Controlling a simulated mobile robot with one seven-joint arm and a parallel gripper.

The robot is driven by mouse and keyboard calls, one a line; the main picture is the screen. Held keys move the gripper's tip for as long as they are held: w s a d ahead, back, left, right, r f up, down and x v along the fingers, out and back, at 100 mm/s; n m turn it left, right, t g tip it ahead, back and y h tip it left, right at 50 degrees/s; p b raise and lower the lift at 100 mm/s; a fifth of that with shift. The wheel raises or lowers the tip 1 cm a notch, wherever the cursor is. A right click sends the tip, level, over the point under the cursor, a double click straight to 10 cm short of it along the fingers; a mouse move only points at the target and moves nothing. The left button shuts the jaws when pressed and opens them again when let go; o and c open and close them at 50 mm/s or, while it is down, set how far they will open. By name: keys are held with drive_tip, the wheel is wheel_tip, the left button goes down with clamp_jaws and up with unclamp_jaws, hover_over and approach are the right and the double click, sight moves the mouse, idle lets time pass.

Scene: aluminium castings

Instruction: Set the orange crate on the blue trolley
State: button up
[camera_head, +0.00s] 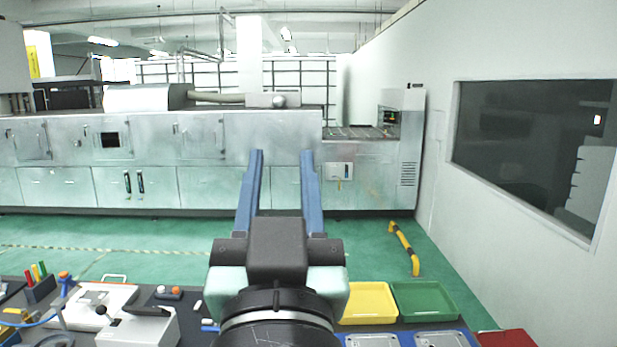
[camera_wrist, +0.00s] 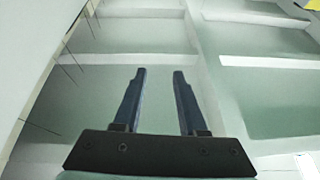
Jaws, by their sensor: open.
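My gripper (camera_head: 281,155) is raised in front of me in the head view, its two long blue fingers spread apart with nothing between them. It also shows open and empty in the wrist view (camera_wrist: 159,75), against pale, faint surroundings. I see no orange crate and no blue trolley in either view.
A dark bench in front holds a yellow tray (camera_head: 369,304), a green tray (camera_head: 425,301), a red item (camera_head: 507,339) and a white device (camera_head: 138,326). Beyond is green floor with a yellow rail (camera_head: 403,249), then a long metal machine (camera_head: 190,150). A wall closes the right side.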

drive_tip(key=s+d+r+t+h, duration=0.1)
drive_tip(key=s+d+r+t, duration=0.1)
drive_tip(key=s+r+t, duration=0.2)
drive_tip(key=s+r, duration=0.3)
drive_tip(key=r, duration=0.2)
drive_tip(key=shift+s+d, duration=0.15)
drive_tip(key=shift+s, duration=0.1)
